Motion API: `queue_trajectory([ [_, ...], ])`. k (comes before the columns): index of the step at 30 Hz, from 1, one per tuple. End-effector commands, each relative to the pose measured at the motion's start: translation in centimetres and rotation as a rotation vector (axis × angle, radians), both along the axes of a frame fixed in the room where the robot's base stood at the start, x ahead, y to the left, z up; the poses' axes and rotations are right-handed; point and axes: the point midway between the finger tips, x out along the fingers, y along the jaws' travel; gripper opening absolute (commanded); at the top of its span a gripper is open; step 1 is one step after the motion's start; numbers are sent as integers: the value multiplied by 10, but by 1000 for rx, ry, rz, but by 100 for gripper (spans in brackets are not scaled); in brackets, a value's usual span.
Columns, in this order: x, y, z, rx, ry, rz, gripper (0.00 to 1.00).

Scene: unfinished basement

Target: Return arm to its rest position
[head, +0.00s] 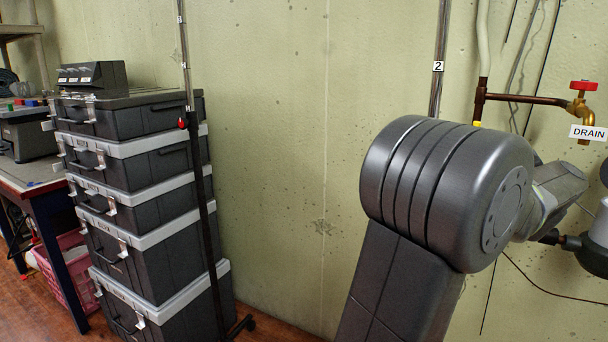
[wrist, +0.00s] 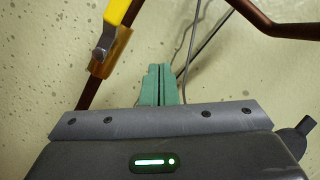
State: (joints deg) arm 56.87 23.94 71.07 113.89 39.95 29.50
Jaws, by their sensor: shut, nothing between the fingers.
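My gripper (wrist: 158,72) shows in the wrist view as two green fingers pressed together, with nothing between them. They point toward the pale speckled wall. A copper pipe with a yellow lever (wrist: 117,12) is to their upper left, apart from them in the picture. In the head view my arm (head: 440,195) is raised on the right side, its large dark joint in front of the wall. The arm bends away to the right behind that joint, and I cannot make out the gripper's fingers there.
A brass tap with a red handle (head: 584,86) and a DRAIN label (head: 588,132) is at the right. A stack of dark cases (head: 150,160) stands at the left beside a workbench (head: 30,180). A thin dark pole (head: 200,190) stands before the cases. Bare wall lies between pole and arm.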

Motion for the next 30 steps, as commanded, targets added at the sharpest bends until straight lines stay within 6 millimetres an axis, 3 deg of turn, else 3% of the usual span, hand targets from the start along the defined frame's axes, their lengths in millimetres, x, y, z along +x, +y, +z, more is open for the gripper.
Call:
queue_trajectory([
  [19, 0, -1, -4, 53, -29, 0, 0],
  [30, 8, 12, 14, -208, 122, 10, 0],
])
